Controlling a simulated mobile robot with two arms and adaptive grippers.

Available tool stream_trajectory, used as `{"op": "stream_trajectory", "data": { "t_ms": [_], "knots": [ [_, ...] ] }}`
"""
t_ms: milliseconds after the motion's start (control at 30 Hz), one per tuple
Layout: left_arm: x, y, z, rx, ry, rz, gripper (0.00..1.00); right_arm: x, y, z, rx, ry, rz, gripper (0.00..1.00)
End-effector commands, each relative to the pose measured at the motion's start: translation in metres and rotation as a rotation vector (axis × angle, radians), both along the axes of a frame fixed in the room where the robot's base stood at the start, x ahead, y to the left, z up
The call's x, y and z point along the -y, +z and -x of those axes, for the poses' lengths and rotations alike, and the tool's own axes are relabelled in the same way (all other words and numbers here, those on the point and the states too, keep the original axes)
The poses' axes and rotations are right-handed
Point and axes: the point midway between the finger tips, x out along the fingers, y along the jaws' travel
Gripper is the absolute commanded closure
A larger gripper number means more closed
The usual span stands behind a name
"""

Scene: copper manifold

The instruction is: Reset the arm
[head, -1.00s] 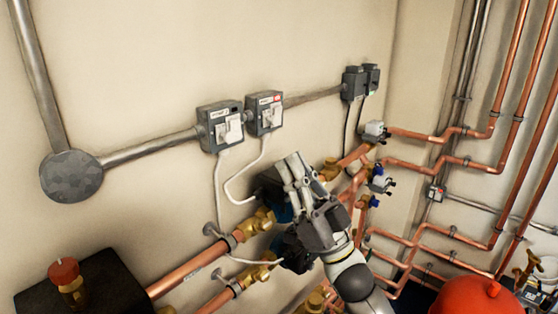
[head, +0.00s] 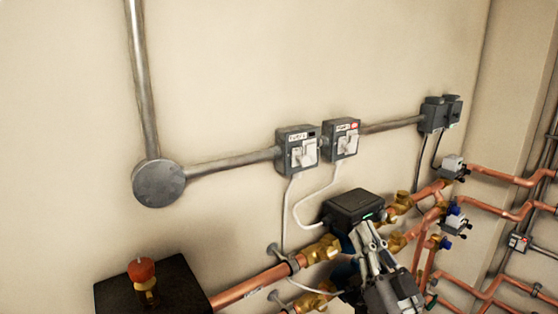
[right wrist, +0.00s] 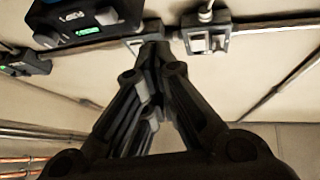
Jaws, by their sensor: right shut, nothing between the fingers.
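My right gripper (head: 368,238) is in the lower part of the head view, in front of the copper pipework. Its fingers are together and empty, and they point up toward a black pump box with a green light (head: 355,206). In the right wrist view the closed fingers (right wrist: 152,50) reach up the middle of the picture, and the pump box (right wrist: 85,22) shows at the upper left. I cannot tell whether the fingertips touch anything. My left gripper is not in view.
Two grey switch boxes (head: 298,150) (head: 342,139) sit on the wall along a conduit, with a round junction box (head: 158,184) at the left. Copper pipes (head: 250,287) with brass valves (head: 322,250) run below. A black box (head: 155,287) with a red-capped fitting (head: 142,268) stands lower left.

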Motion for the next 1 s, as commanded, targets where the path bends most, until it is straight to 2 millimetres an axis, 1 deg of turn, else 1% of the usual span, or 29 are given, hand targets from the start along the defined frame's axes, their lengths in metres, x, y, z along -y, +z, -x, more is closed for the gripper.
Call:
{"op": "stream_trajectory", "data": {
  "t_ms": [33, 67, 100, 167, 200, 267, 300, 367, 400, 467, 500, 567, 600, 667, 700, 767, 800, 967, 1000],
  "knots": [
    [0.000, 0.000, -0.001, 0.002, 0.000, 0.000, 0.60, 0.002, -0.024, 0.000, -0.090, -0.031, 0.017, 1.00],
    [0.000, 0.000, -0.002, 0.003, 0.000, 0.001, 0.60, 0.003, -0.038, 0.000, -0.144, -0.049, 0.031, 1.00],
    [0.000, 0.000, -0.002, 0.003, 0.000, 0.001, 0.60, 0.005, -0.057, 0.001, -0.218, -0.073, 0.050, 1.00],
    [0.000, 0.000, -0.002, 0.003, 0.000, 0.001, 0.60, 0.007, -0.086, 0.004, -0.328, -0.104, 0.081, 1.00],
    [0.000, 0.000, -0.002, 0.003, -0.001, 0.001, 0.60, 0.009, -0.105, 0.009, -0.401, -0.123, 0.104, 1.00],
    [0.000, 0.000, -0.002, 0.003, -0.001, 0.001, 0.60, 0.012, -0.135, 0.018, -0.514, -0.147, 0.139, 1.00],
    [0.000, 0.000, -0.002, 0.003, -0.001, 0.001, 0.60, 0.014, -0.154, 0.026, -0.589, -0.160, 0.165, 1.00],
    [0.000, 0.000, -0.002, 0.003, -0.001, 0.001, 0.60, 0.016, -0.182, 0.041, -0.701, -0.176, 0.203, 1.00],
    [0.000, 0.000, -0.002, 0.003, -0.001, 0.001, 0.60, 0.018, -0.201, 0.052, -0.777, -0.183, 0.229, 1.00],
    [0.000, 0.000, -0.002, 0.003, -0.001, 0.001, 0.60, 0.020, -0.228, 0.072, -0.890, -0.190, 0.272, 1.00],
    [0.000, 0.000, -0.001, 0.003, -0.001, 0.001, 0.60, 0.022, -0.244, 0.087, -0.965, -0.192, 0.300, 1.00],
    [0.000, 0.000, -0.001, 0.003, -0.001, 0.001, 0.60, 0.024, -0.267, 0.111, -1.077, -0.189, 0.342, 1.00],
    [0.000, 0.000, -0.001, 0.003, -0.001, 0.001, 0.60, 0.025, -0.281, 0.128, -1.148, -0.186, 0.371, 1.00],
    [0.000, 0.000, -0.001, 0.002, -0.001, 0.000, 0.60, 0.027, -0.299, 0.153, -1.248, -0.177, 0.412, 1.00],
    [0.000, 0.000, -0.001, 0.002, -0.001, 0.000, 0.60, 0.028, -0.309, 0.169, -1.310, -0.168, 0.437, 1.00],
    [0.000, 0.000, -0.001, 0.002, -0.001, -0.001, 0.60, 0.029, -0.321, 0.193, -1.396, -0.155, 0.472, 1.00],
    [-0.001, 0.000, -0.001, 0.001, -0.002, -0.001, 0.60, 0.030, -0.328, 0.208, -1.449, -0.143, 0.494, 1.00],
    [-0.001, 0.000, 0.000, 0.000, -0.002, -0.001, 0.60, 0.032, -0.347, 0.267, -1.641, -0.092, 0.574, 1.00],
    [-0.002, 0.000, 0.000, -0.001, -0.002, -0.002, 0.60, 0.033, -0.349, 0.282, -1.686, -0.077, 0.591, 1.00]
  ]
}}
